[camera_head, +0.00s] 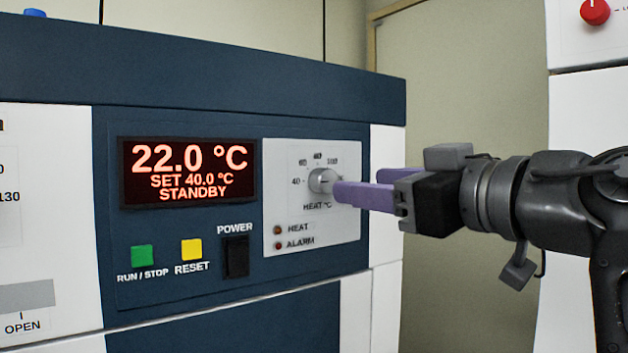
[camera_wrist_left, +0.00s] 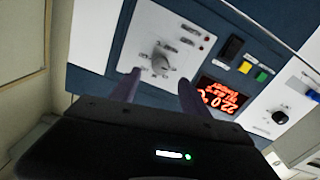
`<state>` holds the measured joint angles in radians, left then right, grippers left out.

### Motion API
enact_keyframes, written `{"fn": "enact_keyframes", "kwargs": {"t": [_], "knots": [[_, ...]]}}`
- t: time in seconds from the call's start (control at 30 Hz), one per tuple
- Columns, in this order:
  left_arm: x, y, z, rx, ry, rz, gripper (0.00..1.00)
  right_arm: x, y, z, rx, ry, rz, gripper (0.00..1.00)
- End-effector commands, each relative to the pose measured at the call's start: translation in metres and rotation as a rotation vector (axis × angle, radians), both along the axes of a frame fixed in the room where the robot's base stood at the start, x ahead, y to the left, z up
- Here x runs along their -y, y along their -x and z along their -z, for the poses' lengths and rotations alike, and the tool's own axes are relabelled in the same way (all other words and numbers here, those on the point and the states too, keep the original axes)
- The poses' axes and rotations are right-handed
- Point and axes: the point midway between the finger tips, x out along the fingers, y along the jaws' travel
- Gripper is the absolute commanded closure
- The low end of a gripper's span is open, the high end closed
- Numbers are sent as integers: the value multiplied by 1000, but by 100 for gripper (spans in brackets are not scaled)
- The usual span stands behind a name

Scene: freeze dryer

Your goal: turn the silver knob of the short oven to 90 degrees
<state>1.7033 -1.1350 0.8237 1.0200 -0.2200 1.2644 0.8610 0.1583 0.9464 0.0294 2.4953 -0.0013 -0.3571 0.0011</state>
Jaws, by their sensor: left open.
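The silver knob (camera_head: 319,180) sits on a light grey dial plate (camera_head: 285,160) on the front of the short oven (camera_head: 210,75). Marks 40, 60, 80 and 100 stand around it, with HEAT °C below. The display (camera_head: 188,172) reads 22.0 °C, SET 40.0 °C, STANDBY. My left gripper (camera_head: 358,186) is open in front of the knob, its purple fingers pointing at the panel. In the head view the near finger overlaps the knob's right edge. In the left wrist view the knob (camera_wrist_left: 165,62) shows between and beyond the fingertips (camera_wrist_left: 160,80); contact is not clear.
Left of the knob are a green RUN / STOP button (camera_head: 142,256), a yellow RESET button (camera_head: 191,249) and a black POWER switch (camera_head: 236,257). HEAT and ALARM lamps (camera_head: 278,238) sit below the dial. A white unit with a red knob (camera_head: 595,11) stands at right.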

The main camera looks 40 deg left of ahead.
Motion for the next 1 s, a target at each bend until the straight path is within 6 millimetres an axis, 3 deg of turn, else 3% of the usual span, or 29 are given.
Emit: {"fn": "enact_keyframes", "kwargs": {"t": [0.37,0.8,1.0], "knots": [[-4,-1,0,0,1,-1,46,0,0,0,0,0,1,100],[-61,-18,0,1,1,-1,46,0,0,-2,0,0,0,100],[-75,-22,0,1,0,0,46,0,0,-3,0,0,0,100]]}}
